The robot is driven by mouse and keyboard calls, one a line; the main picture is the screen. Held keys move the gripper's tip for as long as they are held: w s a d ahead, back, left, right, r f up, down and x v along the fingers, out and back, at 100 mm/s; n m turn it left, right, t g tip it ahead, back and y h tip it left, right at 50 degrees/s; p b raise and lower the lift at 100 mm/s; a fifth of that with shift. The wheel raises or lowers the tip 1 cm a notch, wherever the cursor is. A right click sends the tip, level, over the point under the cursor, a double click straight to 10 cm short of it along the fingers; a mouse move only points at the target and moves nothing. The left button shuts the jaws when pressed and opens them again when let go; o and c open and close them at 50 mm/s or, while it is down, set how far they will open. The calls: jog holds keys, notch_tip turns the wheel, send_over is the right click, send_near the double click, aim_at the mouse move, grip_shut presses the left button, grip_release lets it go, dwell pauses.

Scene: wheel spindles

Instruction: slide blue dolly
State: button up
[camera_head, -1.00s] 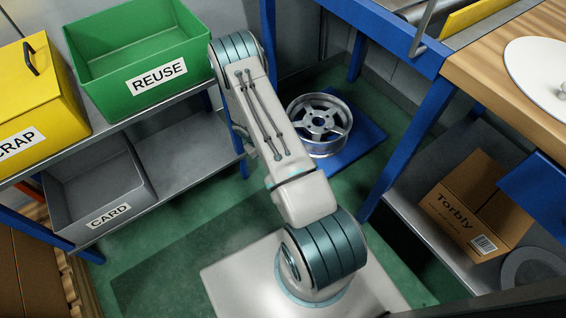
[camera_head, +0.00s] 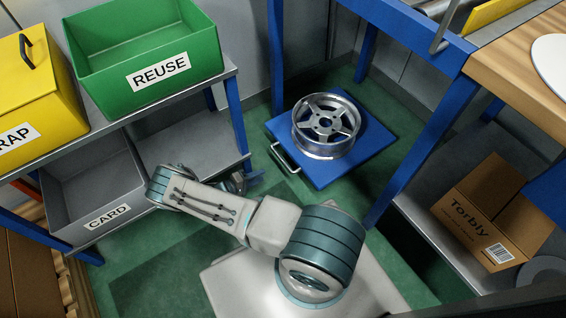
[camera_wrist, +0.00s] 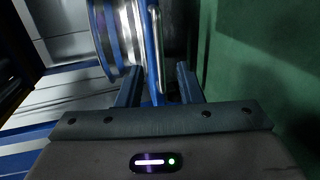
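The blue dolly (camera_head: 322,176) is a flat blue platform on the green floor, under the frame of the blue table. A silver wheel (camera_head: 327,126) with spokes lies on it. A metal bar handle (camera_head: 284,160) runs along the dolly's left side. My gripper (camera_head: 252,181) is low, just left of the handle, and partly hidden behind my wrist in the head view. In the wrist view my gripper (camera_wrist: 158,82) is open. The handle (camera_wrist: 160,55) stands ahead, in line with the gap between the fingers; I cannot tell whether it is touched.
A grey rack on the left bears a green REUSE bin (camera_head: 143,58), a yellow bin (camera_head: 40,80) and a grey CARD bin (camera_head: 90,195). A blue table leg (camera_head: 420,150) and a Torbly box (camera_head: 493,210) are on the right. Green floor is free left of the dolly.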

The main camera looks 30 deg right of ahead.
aim_at(285, 163)
jog(key=b+x, duration=0.1)
jog(key=x, duration=0.3)
jog(key=b+x, duration=0.1)
jog(key=x, duration=0.4)
jog(key=b+x, duration=0.1)
jog(key=x, duration=0.3)
jog(key=shift+w+d+b, duration=0.3)
jog(key=shift+w, duration=0.05)
grip_shut()
